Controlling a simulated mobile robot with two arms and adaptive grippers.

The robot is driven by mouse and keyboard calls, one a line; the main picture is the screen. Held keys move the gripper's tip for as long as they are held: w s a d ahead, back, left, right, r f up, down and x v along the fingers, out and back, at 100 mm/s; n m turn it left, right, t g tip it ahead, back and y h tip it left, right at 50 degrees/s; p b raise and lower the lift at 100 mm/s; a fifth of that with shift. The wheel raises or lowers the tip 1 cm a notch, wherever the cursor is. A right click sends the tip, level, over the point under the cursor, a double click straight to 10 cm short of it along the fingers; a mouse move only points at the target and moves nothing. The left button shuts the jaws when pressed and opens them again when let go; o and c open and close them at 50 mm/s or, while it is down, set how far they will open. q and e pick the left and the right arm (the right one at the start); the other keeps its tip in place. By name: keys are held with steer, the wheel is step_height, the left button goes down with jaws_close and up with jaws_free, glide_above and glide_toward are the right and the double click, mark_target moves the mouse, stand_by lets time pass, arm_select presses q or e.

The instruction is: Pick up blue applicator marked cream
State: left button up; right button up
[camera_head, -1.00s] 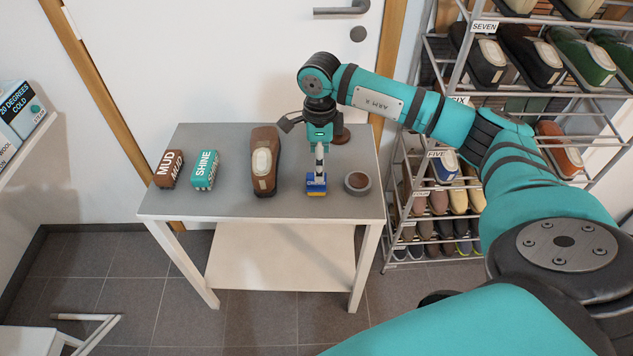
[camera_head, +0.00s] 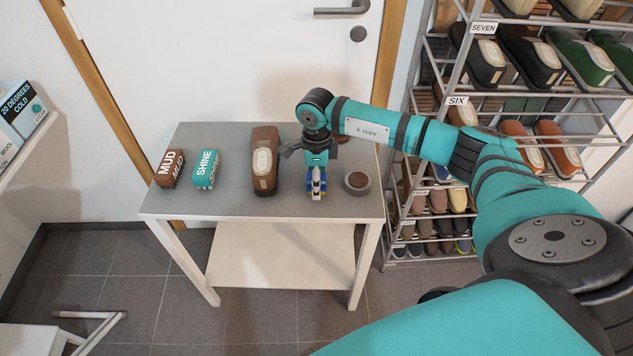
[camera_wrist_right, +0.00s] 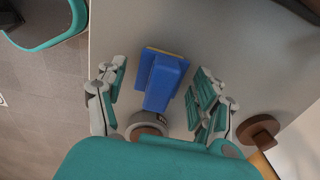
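The blue applicator (camera_head: 323,187) stands near the front edge of the small grey-topped table (camera_head: 230,206), partly hidden by my right gripper (camera_head: 316,184). In the right wrist view the applicator (camera_wrist_right: 166,80) has a long blue body and a yellowish edge at its far end. My right gripper (camera_wrist_right: 162,80) is open around it, one finger on each side, with visible gaps. The applicator's label is not readable now. My left gripper is in neither view.
A round tin (camera_head: 357,182) stands close to the right of the applicator. A brown shoe (camera_head: 265,162), a SHINE brush (camera_head: 206,170) and a MUD brush (camera_head: 169,168) are to the left. A shoe rack (camera_head: 452,120) stands right of the table.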

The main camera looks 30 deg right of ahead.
steer(key=c, duration=0.9)
steer(key=shift+r+p, duration=0.4)
steer(key=shift+r, duration=0.15)
step_height(320, 180, up, 3)
steer(key=shift+s+a+r+p, duration=0.1)
steer(key=shift+p, duration=1)
steer(key=s+a+p, duration=0.1)
steer(key=s+a, duration=0.2)
steer(key=s, duration=0.1)
steer(key=s+a+p, duration=0.2)
steer(key=s+a, duration=0.1)
steer(key=s, duration=0.1)
steer(key=s+a+p, duration=0.1)
steer(key=s+a, duration=0.1)
steer(key=s, duration=0.3)
steer(key=shift+a+r+p, duration=0.3)
steer(key=shift+a+r, duration=0.05)
steer(key=shift+a, duration=0.05)
